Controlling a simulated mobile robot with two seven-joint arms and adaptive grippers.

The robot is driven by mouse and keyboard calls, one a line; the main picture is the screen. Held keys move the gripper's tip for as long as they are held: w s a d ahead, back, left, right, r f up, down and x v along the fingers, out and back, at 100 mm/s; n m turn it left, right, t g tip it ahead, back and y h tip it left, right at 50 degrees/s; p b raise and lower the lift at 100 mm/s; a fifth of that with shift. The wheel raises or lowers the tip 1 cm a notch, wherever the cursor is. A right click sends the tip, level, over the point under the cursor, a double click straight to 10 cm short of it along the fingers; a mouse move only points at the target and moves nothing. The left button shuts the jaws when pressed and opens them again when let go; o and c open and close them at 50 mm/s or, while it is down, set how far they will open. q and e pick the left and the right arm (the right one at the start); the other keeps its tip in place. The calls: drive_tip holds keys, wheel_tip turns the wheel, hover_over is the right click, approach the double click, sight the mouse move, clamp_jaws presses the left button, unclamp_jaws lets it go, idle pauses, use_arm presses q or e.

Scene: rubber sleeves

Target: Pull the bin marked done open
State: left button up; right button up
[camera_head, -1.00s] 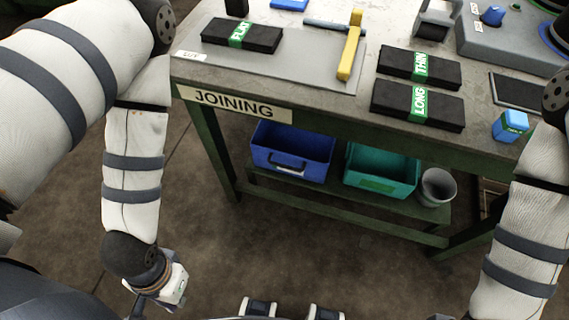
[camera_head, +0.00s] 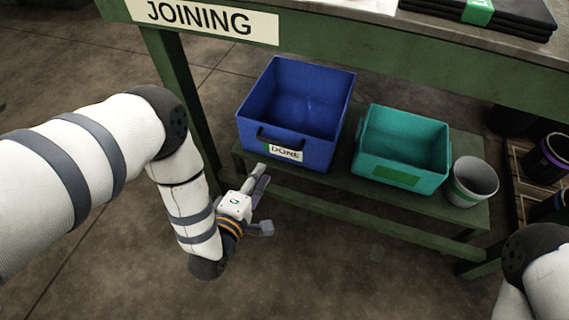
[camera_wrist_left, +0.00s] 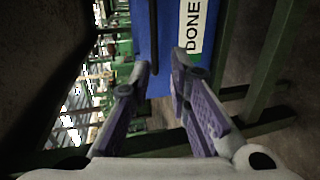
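The blue bin marked DONE (camera_head: 318,152) sits on the low green shelf under the joining bench. It is empty, with a dark handle on its front beside the white label. In the left wrist view the bin's front (camera_wrist_left: 165,75) lies ahead, with the dark handle (camera_wrist_left: 153,40) running upright in the picture. My left gripper (camera_head: 264,198) is in front of and below the bin's handle, apart from it. Its fingers (camera_wrist_left: 160,75) are spread with nothing between them. My right gripper is out of view; only part of my right arm shows at the lower right.
A teal bin (camera_head: 430,187) and a grey bucket (camera_head: 472,180) stand on the shelf (camera_head: 350,190) to the right of the blue bin. A green bench leg (camera_head: 180,85) rises left of it. The floor in front is clear.

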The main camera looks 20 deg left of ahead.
sight(276, 142)
use_arm(q)
drive_tip(key=b+x, duration=0.1)
drive_tip(key=x, duration=0.3)
drive_tip(key=b+x, duration=0.1)
drive_tip(key=x, duration=0.3)
drive_tip(key=b+x, duration=0.1)
drive_tip(key=x, duration=0.3)
drive_tip(key=shift+a+r, duration=0.15)
drive_tip(key=shift+r, duration=0.2)
drive_tip(key=shift+w, duration=0.35)
drive_tip(key=shift+r, duration=0.1)
drive_tip(key=shift+c, duration=0.2)
clamp_jaws()
drive_tip(key=shift+s, duration=0.1)
